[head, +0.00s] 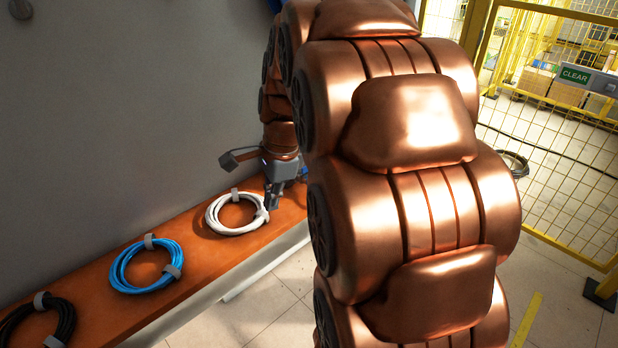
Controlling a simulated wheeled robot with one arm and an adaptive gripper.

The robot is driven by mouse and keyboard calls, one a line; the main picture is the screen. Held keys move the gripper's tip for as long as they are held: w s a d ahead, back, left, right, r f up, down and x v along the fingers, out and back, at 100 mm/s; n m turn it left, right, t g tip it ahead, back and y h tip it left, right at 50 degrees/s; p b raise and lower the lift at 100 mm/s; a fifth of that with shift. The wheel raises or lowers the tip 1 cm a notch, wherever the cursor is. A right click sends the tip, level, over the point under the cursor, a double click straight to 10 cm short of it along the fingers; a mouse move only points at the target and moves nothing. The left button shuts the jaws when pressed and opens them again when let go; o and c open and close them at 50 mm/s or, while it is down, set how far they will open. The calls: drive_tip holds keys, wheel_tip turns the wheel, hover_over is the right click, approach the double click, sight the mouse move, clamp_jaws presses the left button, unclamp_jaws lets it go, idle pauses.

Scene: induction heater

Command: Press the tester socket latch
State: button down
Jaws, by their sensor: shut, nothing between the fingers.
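My gripper (272,203) is at the far end of my copper arm, pointing down close to the right side of the white cable coil (213,214). Its fingers are small in this view and look closed together with nothing held. I cannot tell whether it touches the coil or is just above it. No tester socket or latch can be made out; my arm covers the middle of the view.
An orange bench (105,283) runs along the grey wall (105,120), bearing a blue coil (120,272) and a black coil (66,322). A yellow mesh fence (560,150) with a CLEAR sign (575,76) stands at right. Tiled floor (262,318) is open in front.

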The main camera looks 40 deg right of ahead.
sight(306, 177)
drive_tip(key=w+d+m+t+b, duration=0.1)
drive_tip(key=d+m, duration=0.6)
drive_tip(key=d, duration=0.4)
drive_tip(key=w+d+f+m+t+h+b, duration=0.1)
drive_tip(key=w+d+m+b, duration=0.1)
drive_tip(key=d+m, duration=0.6)
drive_tip(key=d, duration=0.3)
drive_tip(key=shift+w+f+t, duration=0.25)
drive_tip(key=shift+t, duration=0.05)
drive_tip(key=x, duration=1)
drive_tip(key=shift+w+d+f, duration=0.1)
drive_tip(key=shift+d+f, duration=0.05)
drive_tip(key=shift+d, duration=0.05)
drive_tip(key=w+p, duration=0.1)
drive_tip(key=w, duration=0.1)
drive_tip(key=shift+w, duration=0.4)
drive_tip(key=shift+w+d, duration=0.1)
drive_tip(key=shift+w, duration=0.45)
